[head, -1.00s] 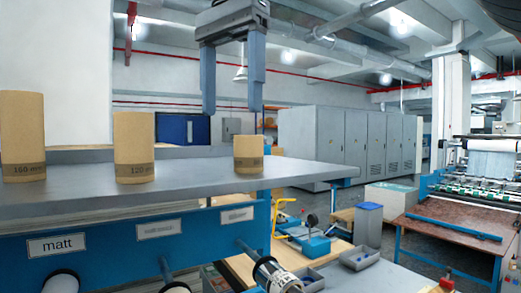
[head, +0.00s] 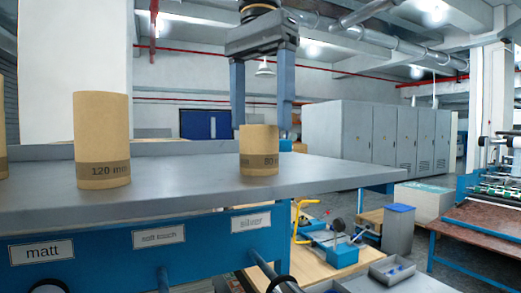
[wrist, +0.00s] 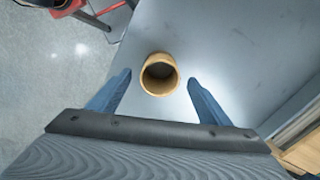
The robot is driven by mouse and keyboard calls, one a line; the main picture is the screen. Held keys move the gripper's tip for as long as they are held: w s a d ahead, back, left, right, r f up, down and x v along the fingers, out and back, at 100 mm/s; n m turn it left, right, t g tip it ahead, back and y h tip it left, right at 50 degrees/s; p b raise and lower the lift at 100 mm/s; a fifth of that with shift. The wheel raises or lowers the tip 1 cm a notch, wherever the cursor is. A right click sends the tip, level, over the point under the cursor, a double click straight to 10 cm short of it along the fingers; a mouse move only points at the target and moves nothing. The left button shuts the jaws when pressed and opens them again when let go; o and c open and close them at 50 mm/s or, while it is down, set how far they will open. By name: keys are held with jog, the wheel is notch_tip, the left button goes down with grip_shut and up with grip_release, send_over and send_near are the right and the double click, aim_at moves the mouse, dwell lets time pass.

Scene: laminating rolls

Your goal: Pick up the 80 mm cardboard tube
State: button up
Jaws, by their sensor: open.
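The 80 mm cardboard tube (head: 259,150) stands upright on the grey shelf top, the shortest tube in the head view. In the wrist view the tube (wrist: 159,75) shows its open top, ahead of and between the spread fingers. My gripper (head: 262,130) is open and empty, its two blue fingers pointing down. In the wrist view my gripper (wrist: 161,88) touches nothing that I can see.
The 120 mm tube (head: 102,140) stands to the left on the same shelf (head: 330,172), with another tube cut off at the left edge. Blue rails with labels run below. Grey cabinets (head: 375,138) stand behind. The shelf right of the 80 mm tube is clear.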

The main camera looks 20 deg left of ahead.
aim_at(259, 128)
jog(key=shift+f, duration=1.5)
jog(key=c, duration=1.1)
